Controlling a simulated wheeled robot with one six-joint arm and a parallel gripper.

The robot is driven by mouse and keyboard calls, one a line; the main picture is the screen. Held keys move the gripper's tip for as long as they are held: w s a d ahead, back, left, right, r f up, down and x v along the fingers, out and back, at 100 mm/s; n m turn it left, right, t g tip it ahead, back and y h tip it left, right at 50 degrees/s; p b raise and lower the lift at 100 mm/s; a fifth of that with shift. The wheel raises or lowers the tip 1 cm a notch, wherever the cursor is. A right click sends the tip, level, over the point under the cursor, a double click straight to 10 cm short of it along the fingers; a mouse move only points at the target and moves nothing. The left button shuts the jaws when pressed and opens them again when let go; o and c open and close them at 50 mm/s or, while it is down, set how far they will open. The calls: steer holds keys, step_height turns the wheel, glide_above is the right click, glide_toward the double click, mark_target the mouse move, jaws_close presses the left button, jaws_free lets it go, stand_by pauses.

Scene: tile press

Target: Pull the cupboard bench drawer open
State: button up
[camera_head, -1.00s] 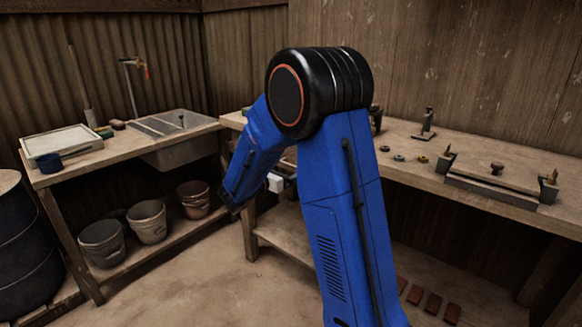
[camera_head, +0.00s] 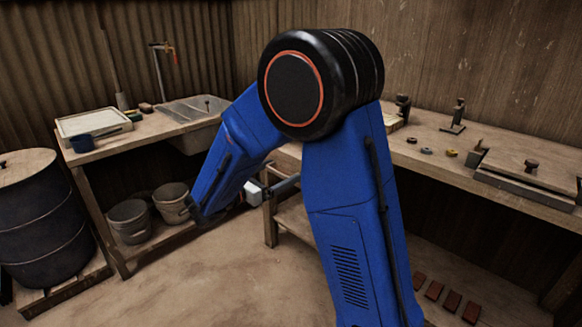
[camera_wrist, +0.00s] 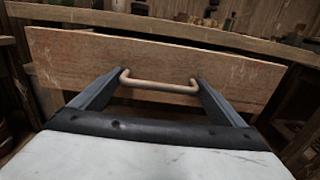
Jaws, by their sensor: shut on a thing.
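The drawer front (camera_wrist: 75,60) is a plain worn wooden board across the wrist view. Its pale bar handle (camera_wrist: 160,84) is at the middle. My gripper (camera_wrist: 159,78) is shut on the handle, with one finger at each end of it. A dark gap shows behind the top edge of the board, so the drawer stands somewhat out from under the bench top (camera_wrist: 60,14). In the head view my gripper (camera_head: 280,186) is at the left end of the right-hand bench (camera_head: 420,160), and my arm hides most of the drawer.
A sink bench (camera_head: 140,138) stands at the left, with buckets (camera_head: 130,222) on its shelf and a dark barrel (camera_head: 45,220) beside it. A tile press (camera_head: 525,185) and small tools are on the right-hand bench. Red tiles (camera_head: 452,301) lie low at the right. The floor between is clear.

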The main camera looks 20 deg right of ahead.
steer(key=shift+v, duration=1.5)
steer(key=shift+w+r, duration=0.1)
steer(key=shift+w, duration=0.1)
steer(key=o, duration=1.2)
steer(key=shift+a, duration=0.15)
steer(key=v, duration=1.7)
steer(key=shift+s, duration=0.1)
steer(key=shift+a, duration=0.1)
